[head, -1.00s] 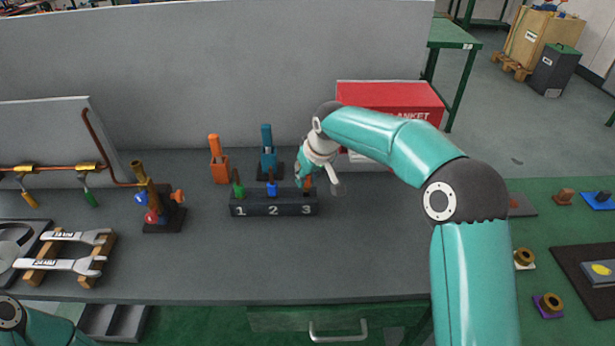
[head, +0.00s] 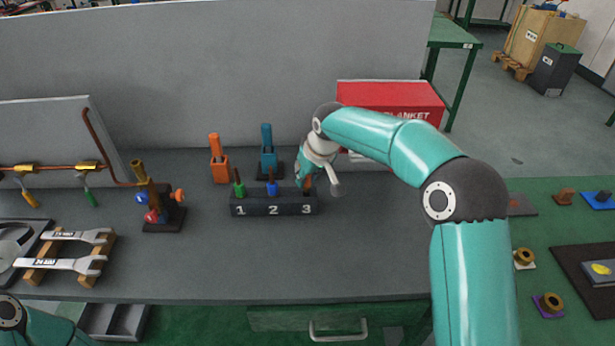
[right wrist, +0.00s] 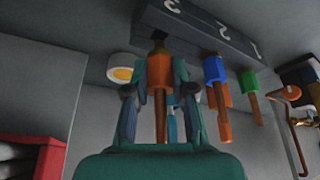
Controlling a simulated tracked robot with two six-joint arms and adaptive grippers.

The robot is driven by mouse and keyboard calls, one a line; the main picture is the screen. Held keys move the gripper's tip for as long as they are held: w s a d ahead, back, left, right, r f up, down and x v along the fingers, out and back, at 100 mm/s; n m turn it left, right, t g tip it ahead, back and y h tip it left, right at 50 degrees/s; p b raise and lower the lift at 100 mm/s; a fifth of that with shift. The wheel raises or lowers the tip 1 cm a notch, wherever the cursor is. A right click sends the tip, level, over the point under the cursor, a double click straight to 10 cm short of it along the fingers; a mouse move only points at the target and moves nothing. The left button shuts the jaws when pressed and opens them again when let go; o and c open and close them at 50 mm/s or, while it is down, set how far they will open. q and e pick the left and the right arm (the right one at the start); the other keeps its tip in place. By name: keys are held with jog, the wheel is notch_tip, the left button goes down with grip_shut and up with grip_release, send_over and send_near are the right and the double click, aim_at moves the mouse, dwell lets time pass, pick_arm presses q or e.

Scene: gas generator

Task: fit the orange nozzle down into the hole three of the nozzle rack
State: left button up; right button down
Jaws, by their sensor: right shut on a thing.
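The nozzle rack (head: 252,209) is a dark block marked 1, 2 and 3 on the bench. A green nozzle (head: 239,189) stands at 1 and a blue nozzle (head: 272,188) at 2. My right gripper (head: 304,181) is at the 3 end, shut on the orange nozzle (head: 308,184). In the right wrist view the orange nozzle (right wrist: 160,82) is between the fingers, its dark end close against the rack (right wrist: 205,30). The fingers partly hide hole three, so I cannot tell how deep the nozzle sits. My left gripper is out of view.
An orange tool in a holder (head: 219,165) and a blue one (head: 268,155) stand behind the rack. A red box (head: 390,97) is behind my right arm. A valve assembly (head: 160,205) and wrenches (head: 70,265) lie left. The bench in front of the rack is clear.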

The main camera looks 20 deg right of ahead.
jog(key=shift+f+b, duration=1)
jog(key=shift+f, duration=0.4)
jog(key=c, duration=0.9)
grip_release()
jog(key=v, duration=1.2)
jog(key=shift+f, duration=0.1)
